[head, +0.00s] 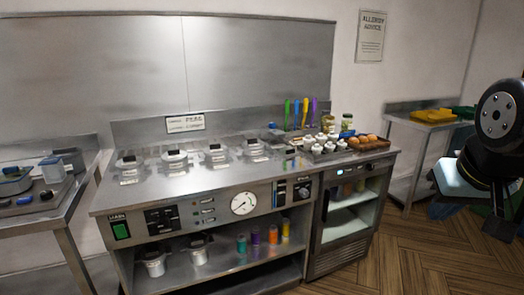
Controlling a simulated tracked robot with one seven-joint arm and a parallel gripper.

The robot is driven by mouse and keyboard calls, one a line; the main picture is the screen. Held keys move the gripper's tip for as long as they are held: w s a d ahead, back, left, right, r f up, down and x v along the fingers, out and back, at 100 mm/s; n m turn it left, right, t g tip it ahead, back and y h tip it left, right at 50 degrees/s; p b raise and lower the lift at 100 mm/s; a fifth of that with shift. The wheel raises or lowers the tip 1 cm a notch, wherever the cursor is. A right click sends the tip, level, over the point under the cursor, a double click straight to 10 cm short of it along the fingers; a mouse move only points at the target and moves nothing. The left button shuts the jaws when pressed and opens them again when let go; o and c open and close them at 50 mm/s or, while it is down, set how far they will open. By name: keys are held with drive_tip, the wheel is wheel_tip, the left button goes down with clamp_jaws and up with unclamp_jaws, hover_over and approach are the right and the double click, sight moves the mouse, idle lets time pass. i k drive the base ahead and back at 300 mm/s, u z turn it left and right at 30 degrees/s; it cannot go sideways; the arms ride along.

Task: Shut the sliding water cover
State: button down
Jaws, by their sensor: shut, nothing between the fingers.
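I cannot make out for sure which part is the sliding water cover. The steel frying range (140,195) stands in the middle of the head view. Several round lidded wells with dark handles sit in a row on its top, among them a left one (128,165) and a right one (254,149). Small labels lie in front of them. Part of my arm (497,118) shows at the right edge, well apart from the range. I cannot see fingertips there.
A tray of condiments and eggs (365,143) and upright coloured-handled tools (300,113) stand at the range's right end. Side tables stand left (50,222) and right (420,124). The wooden floor (400,255) in front right is clear.

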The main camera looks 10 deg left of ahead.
sight(286, 152)
drive_tip(key=u, duration=0.45)
drive_tip(key=i, duration=1.5)
drive_tip(key=z, duration=0.55)
